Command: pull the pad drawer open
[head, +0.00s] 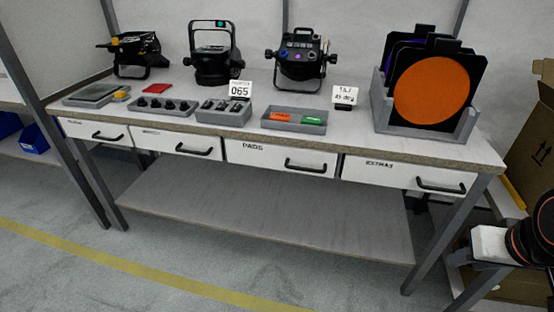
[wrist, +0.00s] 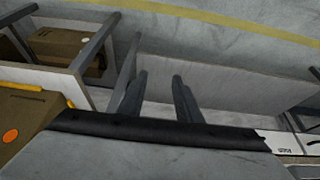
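The pad drawer (head: 272,158) is the white front labelled PADS under the bench top in the head view. It sits flush with its neighbours and looks shut. Its black bar handle (head: 306,168) is on the right half of the front. In the wrist view my gripper (wrist: 160,76) shows two dark fingers set apart, with nothing between them. It is open and touches no handle. My gripper's fingers are not visible in the head view; part of my arm shows at the right edge. A white labelled front at the wrist view's right edge is too small to identify.
Other drawers flank it, including EXTRAS (head: 405,173) on the right. The bench top holds lamps, small trays and a filter rack (head: 425,131). A lower shelf (head: 270,208) spans below. Cardboard boxes (head: 530,150) stand at the right. The floor in front is clear.

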